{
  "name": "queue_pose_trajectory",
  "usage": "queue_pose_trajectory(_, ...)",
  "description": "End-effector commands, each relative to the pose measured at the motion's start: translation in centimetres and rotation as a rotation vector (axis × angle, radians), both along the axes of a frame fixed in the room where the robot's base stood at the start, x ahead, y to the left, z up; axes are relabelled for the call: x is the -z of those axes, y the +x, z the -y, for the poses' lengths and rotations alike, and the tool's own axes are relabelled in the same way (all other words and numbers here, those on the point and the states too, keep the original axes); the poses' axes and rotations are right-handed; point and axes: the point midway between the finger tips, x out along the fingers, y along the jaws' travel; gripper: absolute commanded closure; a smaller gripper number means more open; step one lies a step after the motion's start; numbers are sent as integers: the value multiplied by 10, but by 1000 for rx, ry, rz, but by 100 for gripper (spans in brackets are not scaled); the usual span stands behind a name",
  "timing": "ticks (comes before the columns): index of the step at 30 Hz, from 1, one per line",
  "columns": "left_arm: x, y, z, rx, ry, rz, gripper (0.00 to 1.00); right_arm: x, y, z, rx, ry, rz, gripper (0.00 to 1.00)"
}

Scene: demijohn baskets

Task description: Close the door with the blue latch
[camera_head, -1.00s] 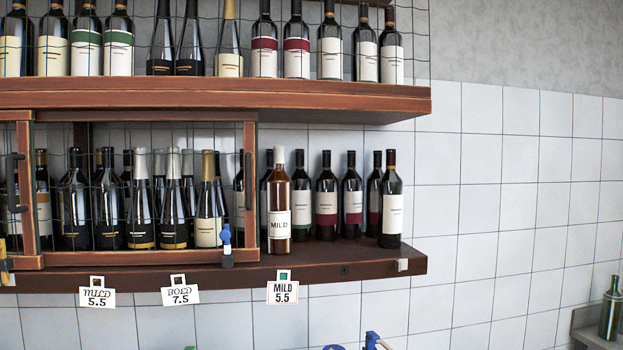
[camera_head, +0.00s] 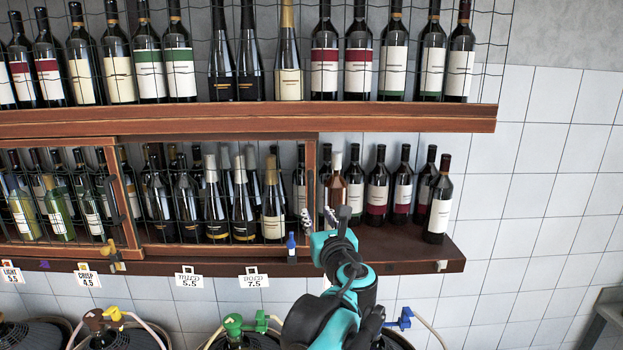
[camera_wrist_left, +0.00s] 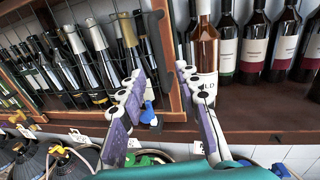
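The door (camera_head: 220,249) is a wooden frame with wire mesh, in front of dark bottles on the lower shelf. A dark handle sits on its right post (camera_head: 311,170). The blue latch (camera_head: 291,243) stands upright at the door's lower right corner; it also shows in the left wrist view (camera_wrist_left: 148,114). My left gripper (camera_head: 320,217) is in front of the shelf, just right of the latch. I cannot tell how far ajar the door is. My right gripper is out of view.
An amber bottle (camera_head: 335,186) stands behind my gripper, right of the door post, with dark bottles farther right. Another mesh door with a yellow latch (camera_head: 114,262) is at the left. Demijohns (camera_head: 118,338) stand below. Bare tiled wall lies right of the shelf.

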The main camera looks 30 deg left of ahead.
Motion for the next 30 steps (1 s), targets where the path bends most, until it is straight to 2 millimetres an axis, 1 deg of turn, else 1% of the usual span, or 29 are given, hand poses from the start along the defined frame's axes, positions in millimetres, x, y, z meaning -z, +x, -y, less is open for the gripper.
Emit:
queue_pose_trajectory(1, -6, 3, -2, 1, 19, -7, 67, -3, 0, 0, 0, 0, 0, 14)
queue_pose_trajectory(2, -6, 6, -3, 1, 27, -10, 67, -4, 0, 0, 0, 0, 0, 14)
queue_pose_trajectory(5, -6, 15, -12, -1, 33, -13, 67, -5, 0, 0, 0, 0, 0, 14)
queue_pose_trajectory(12, -6, 44, -39, -1, 29, -11, 67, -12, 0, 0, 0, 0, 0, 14)
queue_pose_trajectory(15, -6, 52, -47, 1, 28, -11, 67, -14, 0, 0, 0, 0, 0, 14)
queue_pose_trajectory(19, -5, 58, -52, 1, 28, -11, 67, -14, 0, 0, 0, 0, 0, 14)
queue_pose_trajectory(26, -4, 59, -52, 2, 27, -10, 67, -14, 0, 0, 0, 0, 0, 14)
queue_pose_trajectory(27, -4, 59, -52, 2, 27, -10, 69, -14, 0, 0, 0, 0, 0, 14)
queue_pose_trajectory(29, -4, 59, -52, 2, 27, -10, 85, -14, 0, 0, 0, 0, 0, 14)
queue_pose_trajectory(30, -4, 59, -52, 2, 27, -10, 96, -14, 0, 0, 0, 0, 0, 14)
